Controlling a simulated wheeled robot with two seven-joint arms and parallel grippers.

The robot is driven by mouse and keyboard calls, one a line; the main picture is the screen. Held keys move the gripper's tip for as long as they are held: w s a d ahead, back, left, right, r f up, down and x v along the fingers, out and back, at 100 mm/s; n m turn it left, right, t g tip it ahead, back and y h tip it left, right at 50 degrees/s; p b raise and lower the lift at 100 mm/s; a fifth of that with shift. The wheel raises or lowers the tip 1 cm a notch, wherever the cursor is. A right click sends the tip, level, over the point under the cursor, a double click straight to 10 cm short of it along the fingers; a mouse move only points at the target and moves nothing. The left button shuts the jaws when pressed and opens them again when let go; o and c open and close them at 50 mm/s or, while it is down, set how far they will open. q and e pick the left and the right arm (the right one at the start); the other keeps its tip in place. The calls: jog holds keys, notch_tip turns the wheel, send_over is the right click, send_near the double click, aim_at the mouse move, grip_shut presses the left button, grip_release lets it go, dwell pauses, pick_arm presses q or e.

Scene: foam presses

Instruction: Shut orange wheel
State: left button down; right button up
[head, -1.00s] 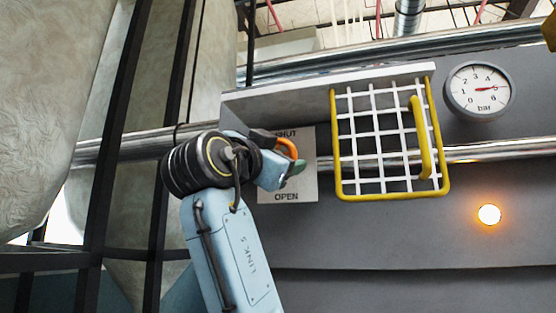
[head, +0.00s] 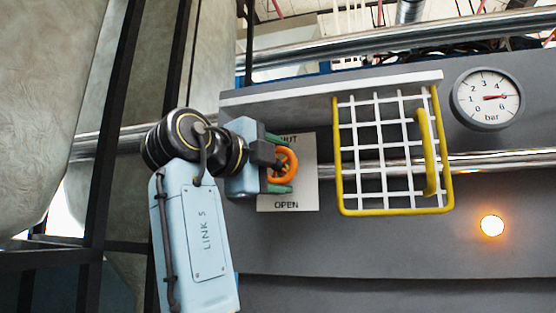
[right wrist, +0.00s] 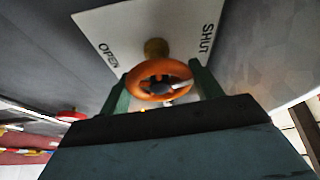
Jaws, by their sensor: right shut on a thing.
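The orange wheel (head: 284,166) is a small handwheel in front of a white plate (head: 306,190) marked SHUT at the top and OPEN at the bottom. In the right wrist view the wheel (right wrist: 158,82) sits on a brass-coloured stem (right wrist: 156,48). My right gripper (head: 282,164) reaches it from the left in the head view, with one green finger above and one below. The right wrist view shows the fingers (right wrist: 160,92) on both sides of the wheel, shut on its rim. My left gripper is not in view.
A white grid guard (head: 390,150) with a yellow frame and handle stands right of the plate. A gauge (head: 488,98) reads about 5 bar. An orange lamp (head: 492,226) glows below it. In the right wrist view a red round thing (right wrist: 70,116) shows at the left.

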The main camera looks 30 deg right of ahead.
jog(key=shift+m+y, duration=0.5)
jog(key=shift+m, duration=0.8)
jog(key=o, duration=1)
jog(key=b+v, duration=0.1)
jog(key=v, duration=1.2)
jog(key=shift+a+b, duration=0.2)
jog(key=shift+b, duration=0.1)
jog(key=shift+s+r, duration=0.1)
